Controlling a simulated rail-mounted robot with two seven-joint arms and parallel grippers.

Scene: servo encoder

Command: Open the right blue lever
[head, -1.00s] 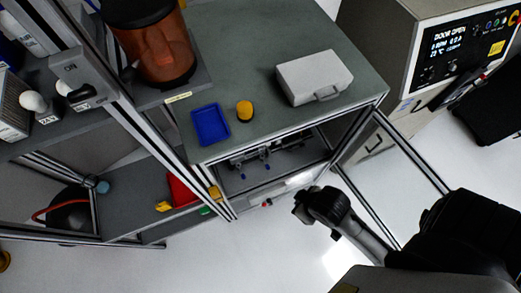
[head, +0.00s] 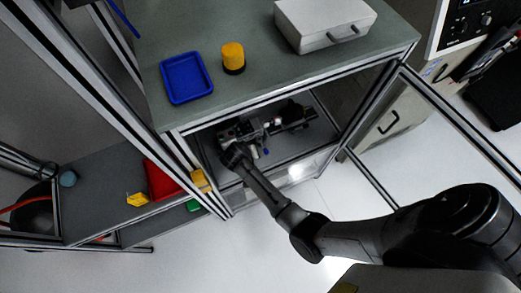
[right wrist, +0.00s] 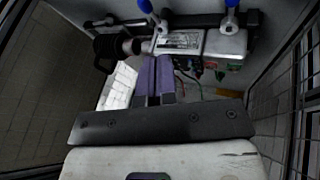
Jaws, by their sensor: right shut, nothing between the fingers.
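Two blue levers show in the right wrist view, mounted on a metal valve assembly (right wrist: 180,42) inside the cabinet. The right blue lever (right wrist: 231,18) is at the top right, and the left blue lever (right wrist: 149,8) is at the top, cut by the frame edge. A small blue lever tip (head: 266,151) shows in the head view beside my arm. My right gripper (right wrist: 155,62) is shut and empty, its fingers pointing at the assembly, below and left of the right lever. In the head view my right gripper (head: 234,157) is inside the cabinet opening. My left gripper is not in view.
The worktop above the opening holds a blue tray (head: 186,78), a yellow-topped cylinder (head: 233,57) and a white case (head: 322,22). Metal frame posts border the opening. A red bin (head: 162,178) stands on the shelf to the left. Coloured connectors (right wrist: 205,70) sit under the assembly.

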